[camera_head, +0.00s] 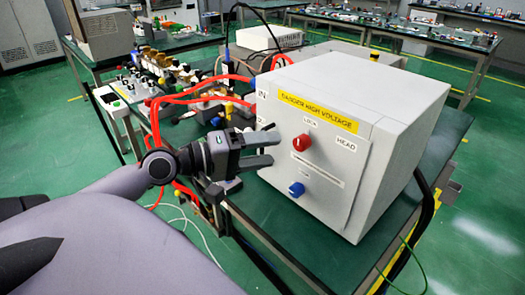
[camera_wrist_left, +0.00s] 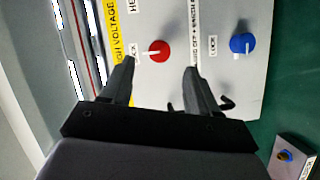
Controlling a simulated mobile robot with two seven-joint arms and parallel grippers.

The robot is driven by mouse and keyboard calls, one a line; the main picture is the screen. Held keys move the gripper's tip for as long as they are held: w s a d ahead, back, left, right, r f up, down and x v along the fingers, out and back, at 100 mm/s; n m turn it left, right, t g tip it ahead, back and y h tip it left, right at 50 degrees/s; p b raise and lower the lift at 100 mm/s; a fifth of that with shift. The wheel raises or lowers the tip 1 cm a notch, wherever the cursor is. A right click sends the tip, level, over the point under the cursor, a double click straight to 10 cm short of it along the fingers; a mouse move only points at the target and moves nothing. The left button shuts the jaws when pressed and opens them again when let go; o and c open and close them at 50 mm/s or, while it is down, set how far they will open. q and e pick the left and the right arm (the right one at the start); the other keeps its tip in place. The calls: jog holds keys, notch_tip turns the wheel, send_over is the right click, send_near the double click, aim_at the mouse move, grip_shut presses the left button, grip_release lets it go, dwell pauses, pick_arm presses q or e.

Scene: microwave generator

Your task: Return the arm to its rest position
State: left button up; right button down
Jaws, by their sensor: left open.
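The microwave generator (camera_head: 375,120) is a light grey box with a yellow "DANGER HIGH VOLTAGE" label. It stands on the dark green table in the head view. Its front has a red knob (camera_head: 301,142) above a blue knob (camera_head: 296,189). My left gripper (camera_head: 276,150) is open and empty, just in front of the panel and left of the knobs. In the left wrist view the open fingers (camera_wrist_left: 155,75) point toward the panel, with the red knob (camera_wrist_left: 159,51) just beyond and between them. The blue knob (camera_wrist_left: 242,43) lies right of the fingers. My right gripper is not in view.
Red hoses (camera_head: 195,97) and small fittings crowd the table left of the generator. A small switch box (camera_head: 112,101) stands at the table's left edge. The dark green table (camera_head: 440,155) has a narrow free strip right of the generator. Other benches stand behind.

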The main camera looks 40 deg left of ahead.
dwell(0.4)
pick_arm(q)
jog(key=s+d+f+m+g+y, duration=0.1)
jog(key=s+d+f+m+y, duration=0.1)
jog(key=f, duration=0.6)
jog(key=s+d+f+m+g+y, duration=0.1)
jog(key=s+f+m, duration=0.2)
jog(key=f, duration=0.6)
jog(key=s+d+f+m+g+y, duration=0.1)
jog(key=s+d+f+m+y, duration=0.1)
jog(key=f, duration=0.6)
jog(key=s+d+f+m+g, duration=0.1)
jog(key=s+d+f+m, duration=0.3)
jog(key=d, duration=0.4)
notch_tip(320, 180, down, 2)
jog(key=shift+s+f+m+g, duration=0.1)
jog(key=shift+s+m+g, duration=0.2)
jog(key=shift+m, duration=0.3)
jog(key=shift+a, duration=0.1)
jog(key=shift+s, duration=0.15)
